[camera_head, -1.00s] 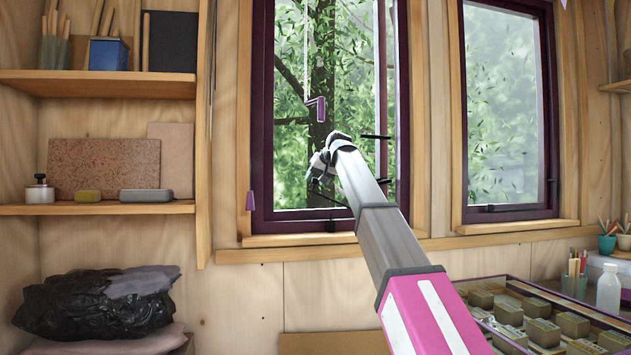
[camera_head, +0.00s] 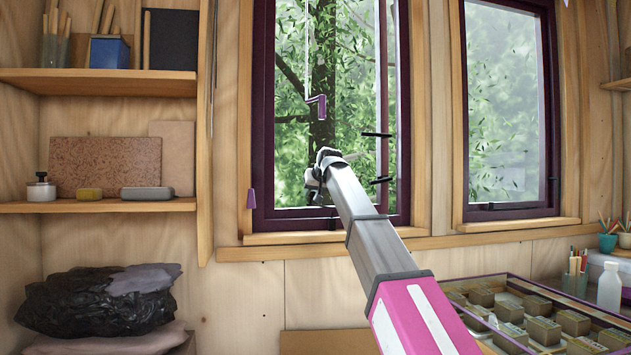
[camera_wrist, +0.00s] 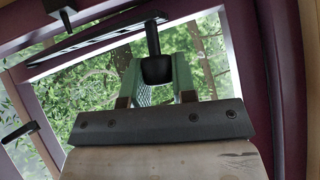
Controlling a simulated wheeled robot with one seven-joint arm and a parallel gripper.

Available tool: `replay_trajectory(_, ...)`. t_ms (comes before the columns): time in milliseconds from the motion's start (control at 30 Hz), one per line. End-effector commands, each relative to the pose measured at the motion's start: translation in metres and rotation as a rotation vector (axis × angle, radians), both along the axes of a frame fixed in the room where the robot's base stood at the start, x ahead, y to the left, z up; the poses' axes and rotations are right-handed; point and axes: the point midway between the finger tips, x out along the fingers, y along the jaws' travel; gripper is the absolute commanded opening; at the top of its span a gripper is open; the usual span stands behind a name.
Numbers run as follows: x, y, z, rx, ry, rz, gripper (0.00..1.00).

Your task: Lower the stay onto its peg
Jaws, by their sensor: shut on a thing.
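The stay is a dark bar with a row of slots (camera_wrist: 98,42), crossing the upper part of the wrist view at a slant. A black stem with a blocky end (camera_wrist: 156,70) stands between my fingers. My gripper (camera_wrist: 157,88) is shut on this black piece, which appears to be the stay's end. In the head view my gripper (camera_head: 316,190) is in front of the lower left window, just above the sill; my arm and wrist hide most of the stay there. I cannot pick out the peg with certainty.
The purple window frame (camera_head: 262,120) surrounds the gripper, with the wooden sill (camera_head: 290,238) below. Two black fittings (camera_head: 377,134) (camera_head: 381,180) stick out from the sash at the right. A purple handle on a cord (camera_head: 320,105) hangs above. Shelves (camera_head: 110,207) stand at left.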

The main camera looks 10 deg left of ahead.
Motion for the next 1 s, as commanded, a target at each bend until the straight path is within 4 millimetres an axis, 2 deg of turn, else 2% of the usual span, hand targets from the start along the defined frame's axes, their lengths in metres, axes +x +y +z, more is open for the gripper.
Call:
replay_trajectory(33, -0.009, 0.003, -0.018, -0.026, -0.030, 0.001, 0.00)
replay_trajectory(100, -0.010, 0.005, -0.033, -0.061, -0.067, 0.000, 0.00)
replay_trajectory(233, -0.011, 0.008, -0.050, -0.101, -0.116, -0.001, 0.00)
replay_trajectory(400, -0.011, 0.009, -0.058, -0.122, -0.139, 0.001, 0.00)
replay_trajectory(667, -0.011, 0.009, -0.060, -0.127, -0.133, 0.002, 0.00)
replay_trajectory(700, -0.012, 0.009, -0.060, -0.126, -0.132, 0.002, 0.39)
replay_trajectory(733, -0.012, 0.009, -0.060, -0.126, -0.132, 0.002, 0.48)
replay_trajectory(767, -0.012, 0.009, -0.060, -0.125, -0.133, 0.002, 0.51)
replay_trajectory(1000, -0.011, 0.009, -0.058, -0.123, -0.136, 0.000, 0.51)
